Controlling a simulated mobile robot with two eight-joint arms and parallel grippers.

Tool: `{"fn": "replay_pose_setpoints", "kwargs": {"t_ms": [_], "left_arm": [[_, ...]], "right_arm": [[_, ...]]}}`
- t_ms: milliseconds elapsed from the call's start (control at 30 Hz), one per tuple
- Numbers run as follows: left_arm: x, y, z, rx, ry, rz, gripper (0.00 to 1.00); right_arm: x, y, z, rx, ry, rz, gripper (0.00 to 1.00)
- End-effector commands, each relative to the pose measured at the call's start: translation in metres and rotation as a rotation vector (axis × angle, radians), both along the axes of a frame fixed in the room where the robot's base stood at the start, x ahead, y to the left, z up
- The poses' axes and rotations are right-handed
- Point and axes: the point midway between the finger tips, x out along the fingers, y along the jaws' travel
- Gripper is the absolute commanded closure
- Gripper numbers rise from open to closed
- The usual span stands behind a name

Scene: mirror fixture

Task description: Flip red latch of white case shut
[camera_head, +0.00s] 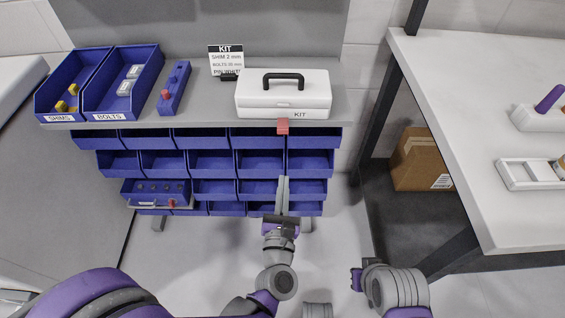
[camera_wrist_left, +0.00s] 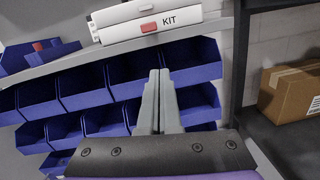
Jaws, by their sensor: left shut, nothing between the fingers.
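The white case (camera_head: 283,95) with a black handle and a KIT label stands on the grey shelf top. Its red latch (camera_head: 283,126) is at the middle of the front and sticks out and down over the shelf edge.
Blue bins (camera_head: 210,162) fill the rack under the shelf top. Blue SHIMS and BOLTS trays (camera_head: 122,102), a blue holder (camera_head: 180,80) with a red piece and a KIT card (camera_head: 226,55) stand left of the case. A white table (camera_head: 480,130) is at right, with a cardboard box (camera_head: 417,160) under it.

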Motion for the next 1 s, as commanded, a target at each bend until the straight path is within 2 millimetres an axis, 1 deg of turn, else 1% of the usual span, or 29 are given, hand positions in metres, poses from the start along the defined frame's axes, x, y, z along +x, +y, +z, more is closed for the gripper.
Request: {"fn": "replay_pose_setpoints", "kwargs": {"t_ms": [33, 100, 200, 433, 567, 667, 767, 1000], "left_arm": [[0.000, 0.000, -0.010, -0.053, 0.000, 0.014, 1.00], [-0.001, 0.002, -0.014, -0.104, 0.002, 0.030, 1.00], [-0.002, 0.003, -0.015, -0.132, 0.000, 0.039, 1.00], [-0.002, 0.003, -0.014, -0.132, 0.000, 0.039, 1.00], [0.002, 0.003, -0.014, -0.130, 0.000, 0.040, 1.00], [0.012, 0.003, -0.013, -0.129, 0.000, 0.041, 1.00], [0.029, 0.004, -0.012, -0.128, -0.001, 0.042, 1.00], [0.081, 0.002, -0.009, -0.127, 0.000, 0.041, 1.00]], "right_arm": [[0.001, 0.000, -0.007, 0.000, 0.002, 0.000, 1.00], [0.002, 0.000, -0.009, 0.000, 0.002, 0.000, 1.00], [0.002, 0.000, -0.009, 0.000, 0.002, 0.000, 1.00], [0.002, 0.000, -0.008, 0.000, 0.002, 0.000, 1.00], [0.002, 0.000, -0.009, 0.000, 0.002, 0.000, 1.00], [0.002, 0.000, -0.009, 0.000, 0.002, 0.000, 1.00], [0.002, 0.000, -0.010, 0.000, 0.003, 0.000, 1.00], [0.003, 0.000, -0.015, 0.000, 0.004, 0.000, 1.00]]}}
